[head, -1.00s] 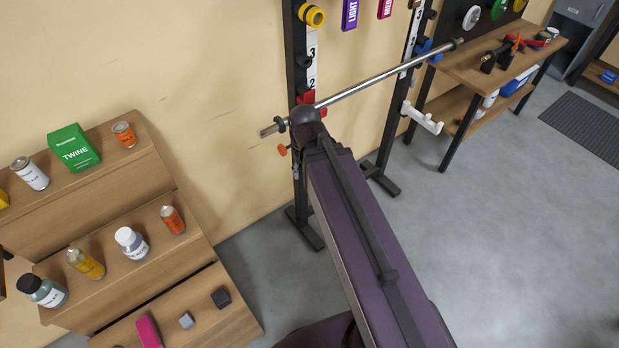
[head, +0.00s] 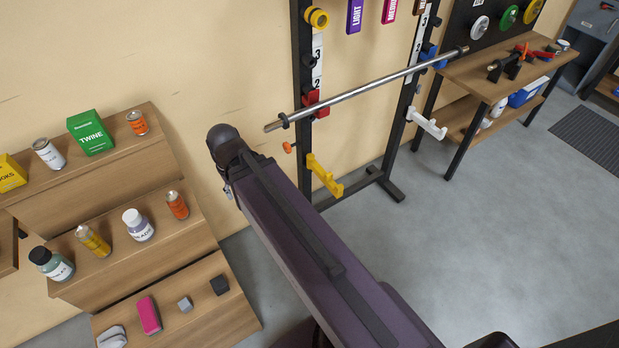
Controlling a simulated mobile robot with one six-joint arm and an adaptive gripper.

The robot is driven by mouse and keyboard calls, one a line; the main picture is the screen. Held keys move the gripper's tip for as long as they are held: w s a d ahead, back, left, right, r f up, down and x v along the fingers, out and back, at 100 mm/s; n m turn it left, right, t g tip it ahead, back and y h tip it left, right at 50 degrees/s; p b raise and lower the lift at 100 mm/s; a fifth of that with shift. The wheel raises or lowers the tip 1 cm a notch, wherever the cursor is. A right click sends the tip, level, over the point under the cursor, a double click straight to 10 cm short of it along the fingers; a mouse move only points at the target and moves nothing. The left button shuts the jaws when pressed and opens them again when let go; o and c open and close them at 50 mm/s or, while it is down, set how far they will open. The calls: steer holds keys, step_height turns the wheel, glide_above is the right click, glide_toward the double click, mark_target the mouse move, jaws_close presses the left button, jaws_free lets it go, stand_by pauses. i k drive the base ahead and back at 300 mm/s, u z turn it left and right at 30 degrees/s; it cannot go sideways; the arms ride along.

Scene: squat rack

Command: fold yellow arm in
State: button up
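The yellow arm (head: 324,177) is on the lower part of the left upright (head: 304,70) of the squat rack in the head view. It sticks out from the upright toward the lower right, with upturned parts along it. A white arm (head: 427,124) of similar shape sticks out from the right upright. A small orange knob (head: 288,147) shows just left of the left upright, above the yellow arm. My purple arm link crosses the foreground, its upper end left of the rack and apart from the yellow arm in the picture. My gripper is not in view.
A steel bar (head: 370,89) lies across the rack above the yellow arm, near a red holder (head: 315,103). A stepped wooden shelf (head: 190,222) with bottles, cans and boxes stands at left. A wooden bench (head: 470,72) stands at right. Floor right of my arm is clear.

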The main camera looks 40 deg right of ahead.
mark_target(326, 179)
steer(key=u, duration=0.2)
steer(key=k, duration=0.95)
steer(key=z, duration=0.95)
steer(key=i, duration=0.5)
steer(key=u, duration=0.15)
